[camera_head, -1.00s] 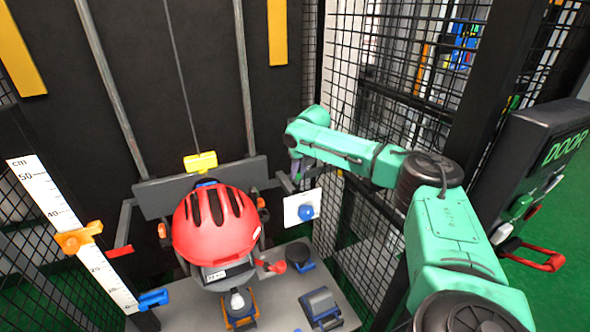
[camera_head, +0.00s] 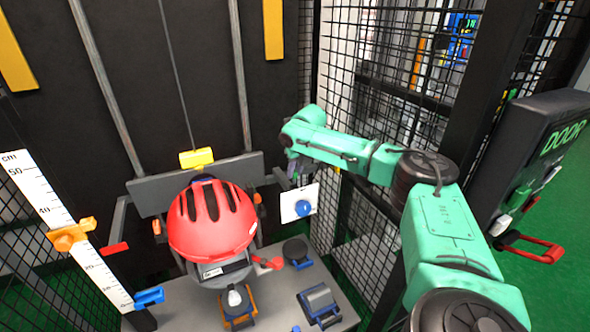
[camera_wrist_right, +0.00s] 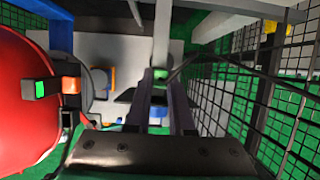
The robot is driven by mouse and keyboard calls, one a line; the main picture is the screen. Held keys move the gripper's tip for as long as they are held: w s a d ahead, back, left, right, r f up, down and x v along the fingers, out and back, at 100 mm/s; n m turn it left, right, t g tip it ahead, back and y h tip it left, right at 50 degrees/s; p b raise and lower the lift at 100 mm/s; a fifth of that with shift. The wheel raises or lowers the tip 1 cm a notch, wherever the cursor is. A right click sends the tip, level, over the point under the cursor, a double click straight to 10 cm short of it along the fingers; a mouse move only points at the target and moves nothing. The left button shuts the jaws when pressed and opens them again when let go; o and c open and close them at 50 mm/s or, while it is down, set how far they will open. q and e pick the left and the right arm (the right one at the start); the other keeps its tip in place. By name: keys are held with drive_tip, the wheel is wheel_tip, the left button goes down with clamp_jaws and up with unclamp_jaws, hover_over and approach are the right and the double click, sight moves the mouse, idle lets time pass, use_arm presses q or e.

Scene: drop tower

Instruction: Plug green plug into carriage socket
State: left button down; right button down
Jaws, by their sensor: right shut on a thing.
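My right gripper (camera_head: 293,172) is beside the right end of the grey carriage crossbar (camera_head: 232,169), at the end of the green arm. In the right wrist view its two dark fingers (camera_wrist_right: 160,90) are shut on a small green piece, the green plug (camera_wrist_right: 160,74), with a dark cable running off to the right. My left gripper is not in view.
The red helmet (camera_head: 212,220) hangs below the crossbar, above a grey base plate (camera_head: 272,308). A white plate with a blue knob (camera_head: 303,207) is just below the gripper. Wire mesh (camera_head: 345,130) stands close on the right; a scale (camera_head: 48,205) is at left.

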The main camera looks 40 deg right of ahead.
sight(295, 178)
drive_tip(key=shift+f, duration=0.1)
drive_tip(key=shift+f, duration=0.25)
drive_tip(key=shift+s+f+b, duration=0.1)
drive_tip(key=shift+f+b, duration=0.2)
drive_tip(key=shift+f, duration=0.85)
drive_tip(key=shift+f+p, duration=0.1)
drive_tip(key=shift+p, duration=0.3)
drive_tip(key=c, duration=0.7)
unclamp_jaws()
drive_tip(key=shift+f, duration=0.1)
